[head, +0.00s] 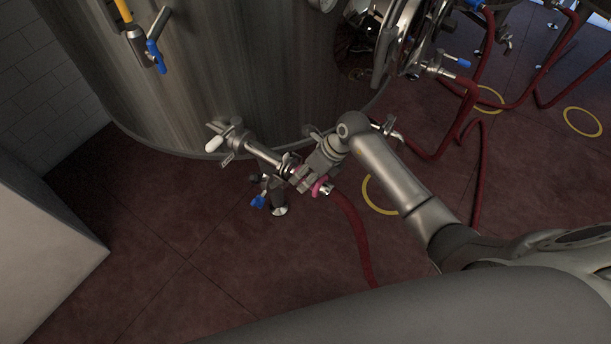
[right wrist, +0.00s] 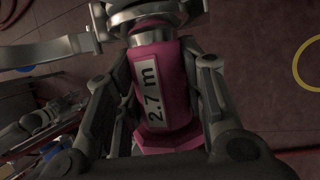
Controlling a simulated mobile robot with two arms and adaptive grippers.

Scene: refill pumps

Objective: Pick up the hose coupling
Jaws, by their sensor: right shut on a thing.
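The hose coupling (right wrist: 158,68) is a pink-red piece with a white "2.7 m" label, seen large in the right wrist view. A pink part of it also shows in the head view (head: 321,187), at the end of a red hose (head: 354,238). My right gripper (head: 306,178) is shut on the coupling, with a finger on each side of it. The coupling is at the end of a metal pipe fitting (head: 262,153) low on the steel tank. Whether the two are joined is not clear. My left gripper is not in view.
The large steel tank (head: 215,75) stands behind. A valve with a blue handle (head: 258,201) hangs below the pipe. More red hoses (head: 480,160) and yellow rings (head: 582,122) lie on the red floor at right. A white block (head: 45,260) stands at left.

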